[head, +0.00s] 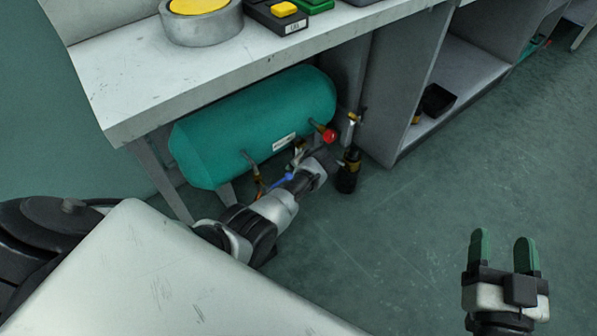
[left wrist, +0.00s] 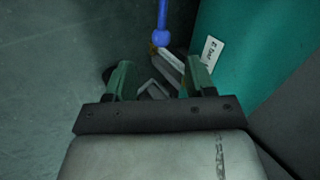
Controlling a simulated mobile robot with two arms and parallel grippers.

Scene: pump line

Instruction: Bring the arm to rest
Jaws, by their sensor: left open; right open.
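My left arm (head: 268,215) reaches in under the bench, its far end close to the teal tank. My left gripper (left wrist: 158,78) is open in the left wrist view, its two green fingers apart. A blue lever with a round knob (left wrist: 162,38) lies just beyond the fingertips, not gripped; blue also shows beside the arm in the head view (head: 286,178). In the head view the left fingers are hard to make out. My right gripper (head: 505,250) is open and empty over the floor at the lower right, its green fingers pointing up the picture.
The teal tank (head: 255,118) stands under the workbench (head: 130,85), with a red knob (head: 329,136) at its right end. A dark bottle-like fitting (head: 347,178) is right of my left arm. A grey cabinet (head: 400,95) stands further right. The floor (head: 420,220) between is clear.

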